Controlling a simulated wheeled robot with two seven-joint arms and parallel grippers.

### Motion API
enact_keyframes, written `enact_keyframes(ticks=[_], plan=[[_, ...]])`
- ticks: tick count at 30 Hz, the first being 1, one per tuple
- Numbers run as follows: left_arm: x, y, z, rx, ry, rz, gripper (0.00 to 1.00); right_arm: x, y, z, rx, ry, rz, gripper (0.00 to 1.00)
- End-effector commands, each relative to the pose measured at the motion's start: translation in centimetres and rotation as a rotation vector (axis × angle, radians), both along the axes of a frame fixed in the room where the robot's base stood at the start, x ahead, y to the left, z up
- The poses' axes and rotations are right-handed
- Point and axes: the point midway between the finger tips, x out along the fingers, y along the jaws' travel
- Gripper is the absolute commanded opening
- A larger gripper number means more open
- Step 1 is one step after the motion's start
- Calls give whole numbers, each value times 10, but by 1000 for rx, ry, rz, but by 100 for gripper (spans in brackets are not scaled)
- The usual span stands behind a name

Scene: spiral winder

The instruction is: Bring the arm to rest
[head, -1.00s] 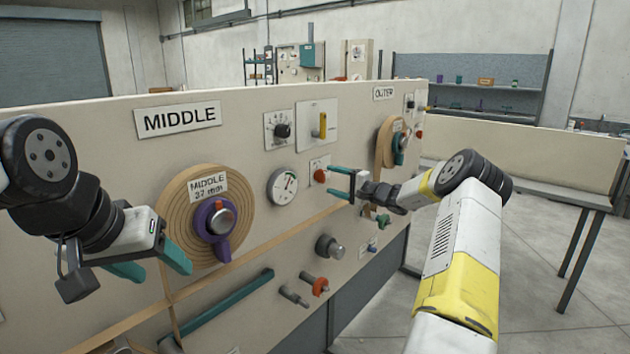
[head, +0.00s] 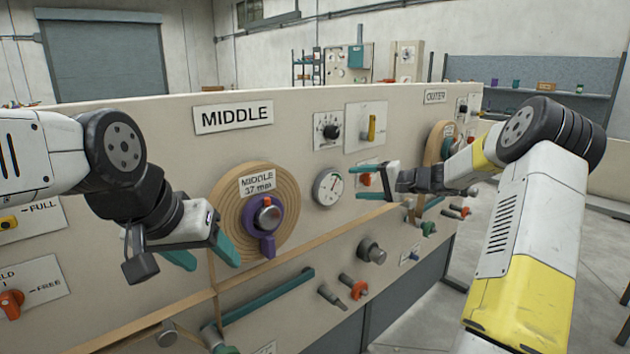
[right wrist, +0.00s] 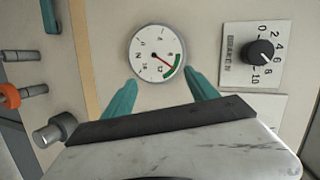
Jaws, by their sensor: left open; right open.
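My right gripper (head: 368,181) is open and empty in front of the panel in the head view, right of the round dial gauge (head: 328,187). In the right wrist view its teal fingers (right wrist: 160,100) are spread, with the gauge (right wrist: 156,54) beyond and between them. The gauge needle points into the green band. My left gripper (head: 205,256) is open and empty, close to the left edge of the wooden MIDDLE disc (head: 284,205). I cannot tell whether it touches the panel. The purple knob (head: 267,244) at the disc's centre points down.
The panel (head: 300,250) carries a MIDDLE sign (head: 233,115), a black dial knob (head: 330,132), a yellow switch (head: 371,127) and protruding grey (head: 370,250) and orange (head: 354,287) knobs below. A teal bar (head: 268,297) runs low. Open floor shows at the right.

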Motion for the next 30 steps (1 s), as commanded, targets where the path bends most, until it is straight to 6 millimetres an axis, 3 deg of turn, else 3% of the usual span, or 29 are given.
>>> enact_keyframes(ticks=[1, 4, 7, 11, 16, 21, 25, 30], plan=[[0, 0, 0, 0, 0, 0, 59, -22, 26, 15, -80, 11, 58, 67], [0, 0, 0, 0, 0, 0, 59, -69, 61, 28, -228, 49, 145, 67], [0, 0, 0, 0, 0, 0, 59, -118, 84, 40, -375, 75, 209, 67], [0, 0, 0, 0, 0, 0, 59, -183, 99, 52, -557, 95, 258, 67], [0, 0, 0, 0, 0, 0, 59, -267, 97, 63, -774, 92, 275, 67], [0, 0, 0, 0, 0, 0, 59, -343, 80, 65, -951, 60, 251, 67], [0, 0, 0, 0, 0, 0, 59, -386, 64, 60, -1045, 23, 221, 67], [0, 0, 0, 0, 0, 0, 59, -417, 50, 52, -1108, -12, 192, 67]])
